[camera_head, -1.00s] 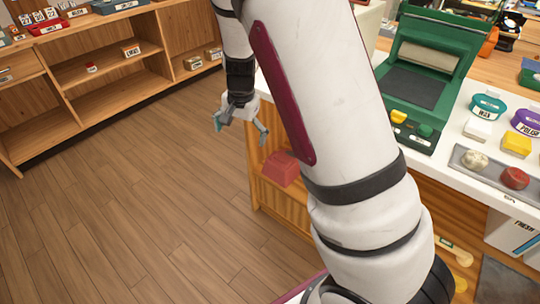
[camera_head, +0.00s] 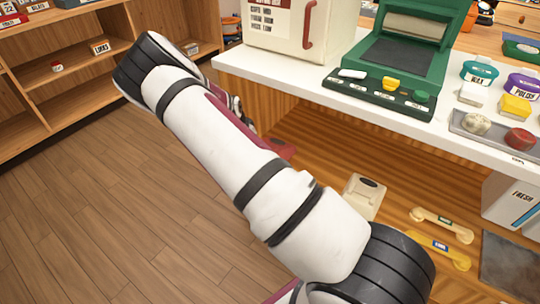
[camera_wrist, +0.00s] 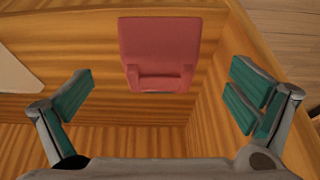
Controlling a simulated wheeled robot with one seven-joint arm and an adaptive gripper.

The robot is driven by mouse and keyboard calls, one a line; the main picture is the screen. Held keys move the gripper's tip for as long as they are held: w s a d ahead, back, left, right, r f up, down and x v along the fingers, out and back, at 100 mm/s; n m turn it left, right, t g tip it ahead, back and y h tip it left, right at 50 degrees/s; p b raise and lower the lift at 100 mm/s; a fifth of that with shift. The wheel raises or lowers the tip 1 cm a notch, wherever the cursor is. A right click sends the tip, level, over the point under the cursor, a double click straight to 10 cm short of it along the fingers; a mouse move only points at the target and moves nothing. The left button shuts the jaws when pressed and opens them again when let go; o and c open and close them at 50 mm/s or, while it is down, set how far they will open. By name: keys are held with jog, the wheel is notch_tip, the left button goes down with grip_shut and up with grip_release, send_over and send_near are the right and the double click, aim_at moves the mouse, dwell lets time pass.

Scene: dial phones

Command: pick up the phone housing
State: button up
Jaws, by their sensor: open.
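A red phone housing (camera_wrist: 160,42) lies on the wooden shelf under the counter, centred ahead of my gripper in the wrist view. In the head view the red housing (camera_head: 281,149) is mostly hidden behind my arm. My gripper (camera_wrist: 161,95) is open and empty, with one green-padded finger on each side of the picture. The housing is between the lines of the fingers but beyond their tips, and I see no contact. A second, cream housing (camera_head: 364,198) lies on the same shelf to the right, its edge also showing at the left of the wrist view (camera_wrist: 14,72).
Cream and yellow handsets (camera_head: 442,225) lie further right on the shelf. The white counter (camera_head: 300,79) overhangs it, carrying a green machine (camera_head: 405,60) and a cream cabinet (camera_head: 290,25). A wooden side panel (camera_wrist: 222,75) stands close to the right finger. The floor at left is clear.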

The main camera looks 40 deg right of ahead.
jog(key=d, duration=0.2)
jog(key=w+d+b, duration=0.1)
jog(key=d, duration=0.1)
jog(key=w+d, duration=0.1)
jog(key=d, duration=0.1)
jog(key=shift+w+d, duration=0.15)
jog(key=shift+d, duration=0.1)
jog(key=b+x, duration=0.2)
jog(key=x, duration=0.3)
jog(key=shift+f, duration=0.1)
jog(key=c, duration=1.7)
jog(key=shift+c, duration=0.7)
